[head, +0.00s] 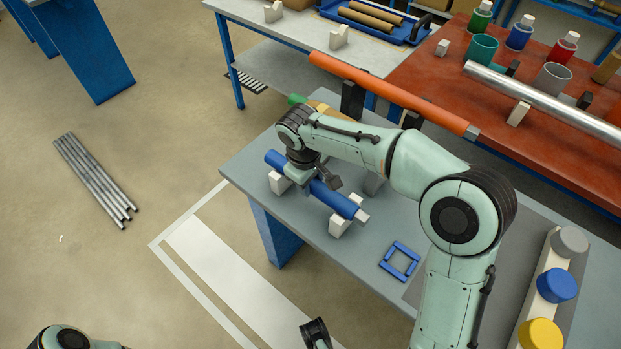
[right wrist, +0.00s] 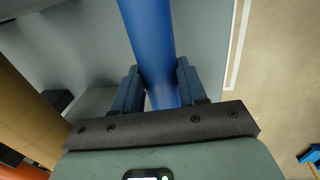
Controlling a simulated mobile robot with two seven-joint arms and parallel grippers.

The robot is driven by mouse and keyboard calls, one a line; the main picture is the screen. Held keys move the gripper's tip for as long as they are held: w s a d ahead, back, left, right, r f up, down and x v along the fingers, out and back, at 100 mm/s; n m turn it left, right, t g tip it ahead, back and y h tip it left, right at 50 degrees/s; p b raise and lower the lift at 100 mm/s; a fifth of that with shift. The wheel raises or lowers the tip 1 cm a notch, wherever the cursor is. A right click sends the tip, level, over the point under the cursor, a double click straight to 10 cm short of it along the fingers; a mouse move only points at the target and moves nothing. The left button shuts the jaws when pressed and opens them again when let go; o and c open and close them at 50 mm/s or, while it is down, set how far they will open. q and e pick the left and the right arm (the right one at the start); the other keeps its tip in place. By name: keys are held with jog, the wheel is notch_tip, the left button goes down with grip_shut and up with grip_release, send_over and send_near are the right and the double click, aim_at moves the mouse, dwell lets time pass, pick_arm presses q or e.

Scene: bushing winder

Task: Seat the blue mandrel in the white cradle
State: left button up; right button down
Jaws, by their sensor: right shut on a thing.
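The blue mandrel (head: 333,197) lies over the grey table, lined up above the two white blocks of the cradle, one near its far end (head: 279,182) and one near its near end (head: 341,226). From the head view I cannot tell whether it rests fully in both blocks or sits slightly above them. My right gripper (head: 306,182) is shut on the mandrel around its middle-to-far part. In the right wrist view the blue mandrel (right wrist: 148,45) runs between the two fingers (right wrist: 158,92).
A small blue frame (head: 400,261) lies on the table at the right. Coloured spools (head: 557,285) stand at the lower right. Metal rods (head: 95,180) lie on the floor.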

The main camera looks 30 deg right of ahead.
jog(key=c, duration=0.5)
grip_release()
jog(key=shift+c, duration=0.2)
jog(key=shift+r, duration=0.3)
notch_tip(320, 180, up, 13)
jog(key=a+p, duration=0.2)
jog(key=p, duration=0.1)
jog(key=shift+s+f, duration=0.15)
jog(key=shift+s, duration=0.25)
